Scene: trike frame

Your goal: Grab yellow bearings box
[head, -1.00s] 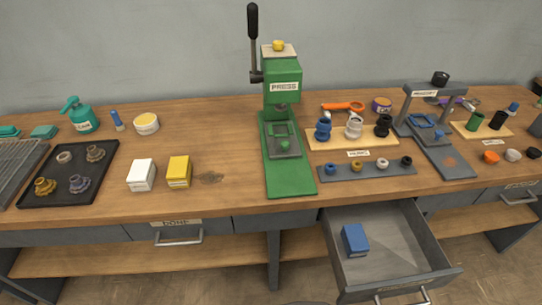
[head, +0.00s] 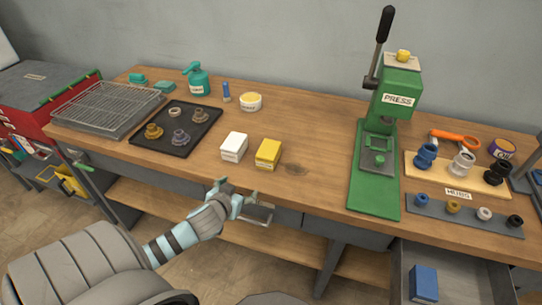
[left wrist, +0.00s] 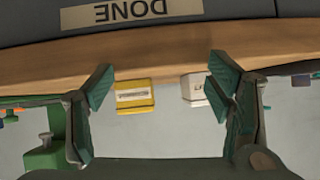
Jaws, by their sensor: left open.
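The yellow bearings box (head: 268,153) stands on the wooden bench, just right of a white box (head: 234,147). In the left wrist view the yellow box (left wrist: 134,96) shows between my fingers, nearer the left-hand one, with the white box (left wrist: 193,89) beside it. My left gripper (head: 236,193) is open and empty in front of the bench edge, by the drawer handle, apart from both boxes. My right gripper is not in view.
A black tray (head: 176,132) with metal parts lies left of the boxes. The green press (head: 377,165) stands to the right, with bare bench between. Below, an open drawer (head: 450,270) holds a blue box (head: 423,284). A drawer labelled DONE (left wrist: 130,12) is close to my left gripper.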

